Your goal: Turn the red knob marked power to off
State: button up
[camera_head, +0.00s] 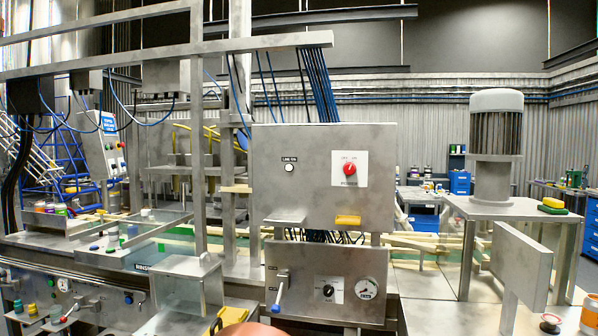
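The red knob (350,169) sits on a white plate (349,182) on the front of a grey metal control box (267,190), right of the image centre. Small dark lettering shows above and below the knob. It is too small to read surely, and I cannot tell which way the knob points. Nothing touches the knob or covers it. My gripper is not in view.
The box also bears a "LINE ON" lamp (290,168), a small ledge (285,218) and a yellow object (348,220). A lower panel has a black knob (328,291), a blue-tipped lever (279,294) and a gauge (367,288). A motor (496,125) stands right.

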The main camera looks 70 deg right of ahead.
aim_at(349, 169)
jog(key=u, duration=0.6)
jog(key=i, duration=0.95)
jog(key=z, duration=2.8)
